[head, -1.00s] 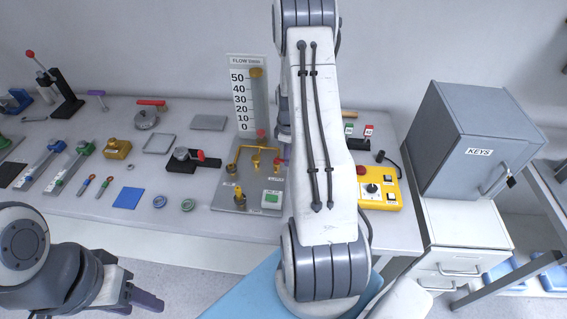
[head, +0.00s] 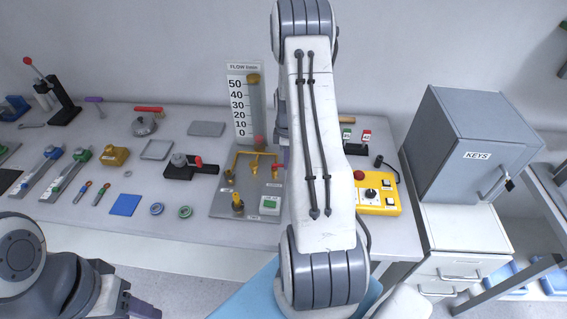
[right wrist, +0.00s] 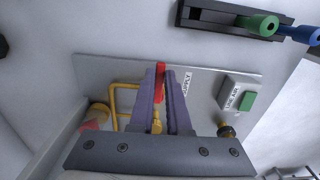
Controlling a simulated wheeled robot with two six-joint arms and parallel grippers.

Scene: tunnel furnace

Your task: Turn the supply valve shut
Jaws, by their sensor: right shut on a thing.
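The supply valve's red handle (right wrist: 160,72) stands between the purple fingers of my right gripper (right wrist: 165,88) in the right wrist view. That gripper is shut on the handle. A "SUPPLY" label lies just right of the fingers. The grey valve panel (head: 225,207) carries yellow pipes (head: 238,161) and a flow gauge (head: 241,100) with a scale from 0 to 50. My left gripper (head: 140,308) is at the lower left, empty and away from the bench; its jaw gap does not show clearly.
A yellow control box (head: 378,193) stands right of my arm. A grey key cabinet (head: 470,145) is at the right. Clamps and small tools cover the bench's left.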

